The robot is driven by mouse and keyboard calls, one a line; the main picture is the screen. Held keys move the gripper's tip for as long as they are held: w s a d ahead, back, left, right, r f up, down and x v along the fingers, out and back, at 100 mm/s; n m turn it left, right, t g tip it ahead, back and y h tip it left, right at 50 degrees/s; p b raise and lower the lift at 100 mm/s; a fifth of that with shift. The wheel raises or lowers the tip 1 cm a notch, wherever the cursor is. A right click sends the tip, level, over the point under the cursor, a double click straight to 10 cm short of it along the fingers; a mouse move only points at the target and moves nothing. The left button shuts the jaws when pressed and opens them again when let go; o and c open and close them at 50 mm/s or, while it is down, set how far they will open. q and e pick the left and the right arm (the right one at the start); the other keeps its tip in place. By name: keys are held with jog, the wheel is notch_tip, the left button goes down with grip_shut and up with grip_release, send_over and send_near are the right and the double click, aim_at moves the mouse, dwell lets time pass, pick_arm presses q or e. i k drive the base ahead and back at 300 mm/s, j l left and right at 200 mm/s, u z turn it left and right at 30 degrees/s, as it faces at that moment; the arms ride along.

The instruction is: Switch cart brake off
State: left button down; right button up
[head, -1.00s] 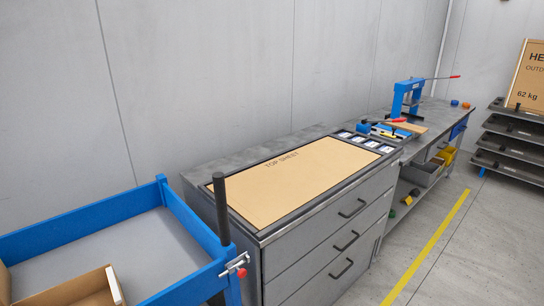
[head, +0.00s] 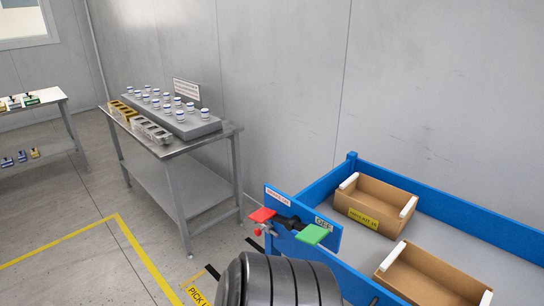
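The blue cart (head: 470,228) stands at the right, its near left end facing me. On that end is a blue plate with a brake rocker on a dark body (head: 287,221). It has a red pad (head: 262,214) on the left and a green pad (head: 312,234) on the right. A label by the green pad appears to read OFF; the label by the red pad is too small to read surely. I cannot tell which pad is pressed down. Neither gripper is in view. A dark ribbed part, probably my own arm, covers the bottom middle.
Two cardboard boxes (head: 378,199) (head: 424,272) lie in the cart. A grey table (head: 176,143) with several small jars stands at the left. Yellow-marked floor between is clear. Another table (head: 36,102) stands far left.

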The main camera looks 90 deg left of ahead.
aim_at(311, 235)
jog(key=u, duration=2.45)
